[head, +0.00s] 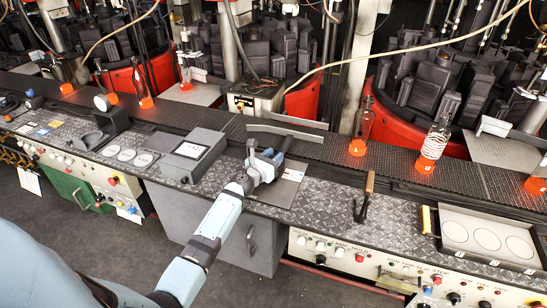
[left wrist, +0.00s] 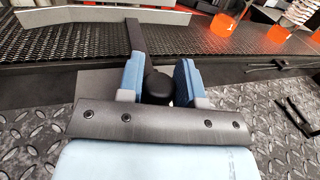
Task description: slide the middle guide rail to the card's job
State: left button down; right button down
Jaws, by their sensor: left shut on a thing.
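In the left wrist view the rail (left wrist: 150,17) joins a dark bar (left wrist: 134,38) running toward me. My left gripper (head: 268,157) is over a grey plate in front of the rail. In the left wrist view its blue fingers (left wrist: 158,84) are shut on a round black knob (left wrist: 158,87), which lies between them near the bar's near end. A white card (head: 190,149) lies on a grey box left of the gripper; its print is too small to read.
Glowing bottles stand on the conveyor (head: 315,146), including one (head: 360,125) right of the rail. A dark tool with a wooden handle (head: 366,195) stands on the chequered bench (head: 325,200) to the right.

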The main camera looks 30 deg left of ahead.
pick_arm(q)
jog(key=shift+w+a, duration=0.1)
jog(key=shift+w, duration=0.5)
jog(key=c, duration=0.8)
grip_release()
jog(key=s, duration=1.4)
jog(key=shift+a, duration=0.2)
